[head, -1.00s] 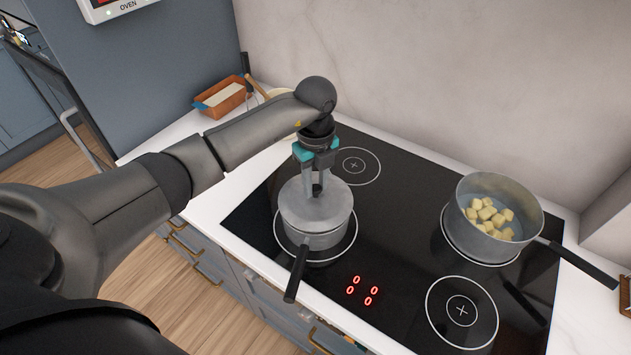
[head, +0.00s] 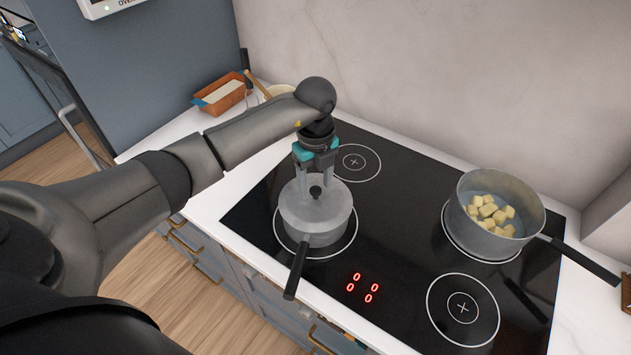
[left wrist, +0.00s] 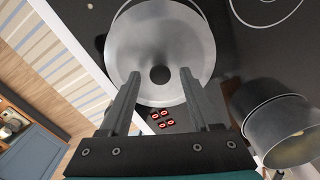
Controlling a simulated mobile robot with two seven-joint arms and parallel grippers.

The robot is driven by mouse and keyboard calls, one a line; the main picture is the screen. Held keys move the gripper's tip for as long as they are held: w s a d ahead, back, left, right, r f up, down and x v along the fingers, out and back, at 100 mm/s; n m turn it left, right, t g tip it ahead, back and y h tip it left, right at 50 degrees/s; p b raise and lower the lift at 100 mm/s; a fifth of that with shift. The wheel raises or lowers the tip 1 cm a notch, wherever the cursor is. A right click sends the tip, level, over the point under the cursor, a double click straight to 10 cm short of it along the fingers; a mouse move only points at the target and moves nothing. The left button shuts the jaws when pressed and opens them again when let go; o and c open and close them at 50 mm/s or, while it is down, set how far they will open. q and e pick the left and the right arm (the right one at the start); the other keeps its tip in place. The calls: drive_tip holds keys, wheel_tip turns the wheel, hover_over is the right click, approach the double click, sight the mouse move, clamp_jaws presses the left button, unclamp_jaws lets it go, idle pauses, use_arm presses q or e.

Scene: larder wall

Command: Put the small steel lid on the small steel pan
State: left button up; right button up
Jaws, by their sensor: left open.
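The small steel lid (head: 330,207) lies on top of the small steel pan (head: 318,239), which stands on the front left ring of the hob with its black handle toward the front. The lid looks level and covers the pan's opening. Its dark knob (head: 316,192) stands up in the middle. My left gripper (head: 316,178) is open, just behind and above the knob, and holds nothing. In the left wrist view the lid (left wrist: 190,45) lies beyond the spread fingers (left wrist: 157,98), with the knob clear between and ahead of them. My right gripper does not show.
A larger pan (head: 481,238) with pale cubes in it stands on the back right ring, its handle pointing right. The front right ring (head: 463,307) and the back left ring (head: 354,163) are bare. A brown loaf dish (head: 222,96) sits on the counter behind my left arm.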

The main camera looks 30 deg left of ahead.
sight(315, 189)
use_arm(q)
drive_tip(key=shift+r, duration=0.3)
wheel_tip(315, 189, up, 13)
drive_tip(key=shift+f, duration=0.2)
idle(0.3)
